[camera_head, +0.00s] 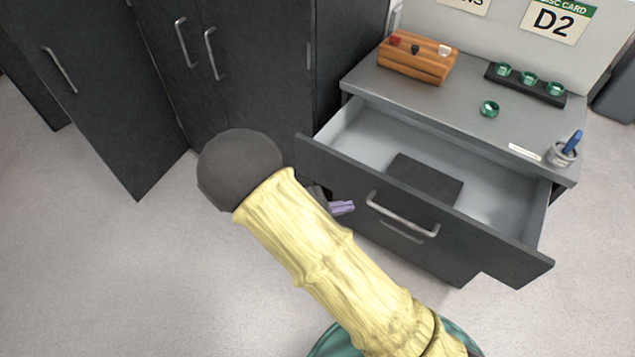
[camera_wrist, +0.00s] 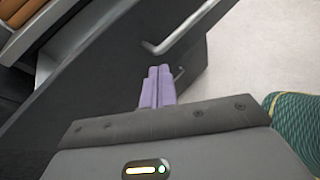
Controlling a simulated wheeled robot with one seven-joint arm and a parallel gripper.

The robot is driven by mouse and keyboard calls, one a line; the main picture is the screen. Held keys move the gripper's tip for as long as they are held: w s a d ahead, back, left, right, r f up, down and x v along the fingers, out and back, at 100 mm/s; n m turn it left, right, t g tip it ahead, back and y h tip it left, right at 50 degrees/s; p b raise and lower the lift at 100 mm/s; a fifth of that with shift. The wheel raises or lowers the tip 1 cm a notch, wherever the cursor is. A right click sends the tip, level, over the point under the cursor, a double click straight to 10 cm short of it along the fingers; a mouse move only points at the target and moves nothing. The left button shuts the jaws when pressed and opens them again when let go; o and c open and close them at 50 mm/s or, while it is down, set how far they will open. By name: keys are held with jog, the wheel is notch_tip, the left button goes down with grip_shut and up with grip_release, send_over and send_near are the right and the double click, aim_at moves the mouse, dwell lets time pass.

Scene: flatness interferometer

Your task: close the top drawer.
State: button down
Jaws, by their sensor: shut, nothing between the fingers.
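The top drawer (camera_head: 340,178) is pulled far out of the grey cabinet in the head view, with its dark front panel and silver handle (camera_head: 402,214) facing me. A dark flat block (camera_head: 425,180) lies inside it. My gripper (camera_head: 343,208) has purple fingers, shut and empty, close to the drawer front, left of and below the handle. Most of the gripper is hidden behind my yellow arm. In the wrist view the purple fingers (camera_wrist: 157,86) point toward the dark drawer front (camera_wrist: 110,70), near the handle (camera_wrist: 185,30). I cannot tell whether they touch it.
On the cabinet top are a wooden block (camera_head: 418,60), a black rack (camera_head: 525,84) with green pieces, a loose green piece (camera_head: 489,109) and a pen cup (camera_head: 563,153). Dark cupboards (camera_head: 200,60) stand at left. The floor in front is clear.

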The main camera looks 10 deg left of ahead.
aim_at(324, 171)
jog(key=s+a+f+n+t+y, duration=0.1)
jog(key=a+f+n+t+y, duration=0.1)
jog(key=a+n+t, duration=0.2)
jog(key=s+a+f+n+t+y+b, duration=0.1)
jog(key=a+n+t, duration=0.3)
jog(key=a, duration=0.5)
jog(key=shift+s+a+f+t+y, duration=0.3)
jog(key=shift+s+a+f+y, duration=0.1)
jog(key=shift+f+y, duration=0.45)
jog(key=shift+w, duration=0.1)
jog(key=p+x, duration=0.1)
jog(key=x, duration=1.3)
jog(key=shift+f, duration=0.1)
jog(key=shift+d, duration=0.1)
jog(key=shift+w, duration=0.1)
